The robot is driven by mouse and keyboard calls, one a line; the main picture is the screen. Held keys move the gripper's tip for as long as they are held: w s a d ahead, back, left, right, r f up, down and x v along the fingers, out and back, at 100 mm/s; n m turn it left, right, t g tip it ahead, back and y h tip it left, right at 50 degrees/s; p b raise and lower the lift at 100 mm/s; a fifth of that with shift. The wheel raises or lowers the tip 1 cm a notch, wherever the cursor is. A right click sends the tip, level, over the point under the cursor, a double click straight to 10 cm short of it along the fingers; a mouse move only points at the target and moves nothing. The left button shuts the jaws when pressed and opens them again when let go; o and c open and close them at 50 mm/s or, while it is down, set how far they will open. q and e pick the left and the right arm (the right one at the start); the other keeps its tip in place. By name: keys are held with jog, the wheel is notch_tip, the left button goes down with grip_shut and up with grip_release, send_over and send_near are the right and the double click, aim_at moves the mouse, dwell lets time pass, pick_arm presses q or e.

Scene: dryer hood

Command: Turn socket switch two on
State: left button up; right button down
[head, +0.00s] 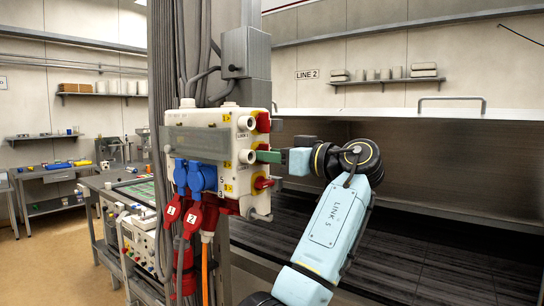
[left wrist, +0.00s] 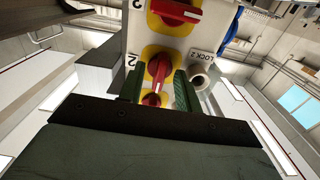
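The socket box (head: 200,143) is a pale unit on a column, with red rotary switches on yellow plates on its right side. Switch two (left wrist: 158,72), beside a "2" label, is at the middle of the left wrist view. My left gripper (head: 265,156) is at the middle switch, level with it. In the left wrist view its two green fingers (left wrist: 157,88) stand apart on either side of the red handle. Contact with the handle cannot be told. The handle points roughly lengthwise between the fingers. My right gripper is in neither view.
Another red switch (left wrist: 176,10) is just above in the left wrist view, and a lower red switch (head: 262,184) shows in the head view. A round "LOCK 2" knob (left wrist: 199,80) is close to the right finger. Blue plugs (head: 202,177) and cables hang at the box's front.

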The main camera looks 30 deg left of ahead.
pick_arm(q)
jog(key=s+d+b, duration=0.1)
jog(key=d+b, duration=0.1)
jog(key=d, duration=1.1)
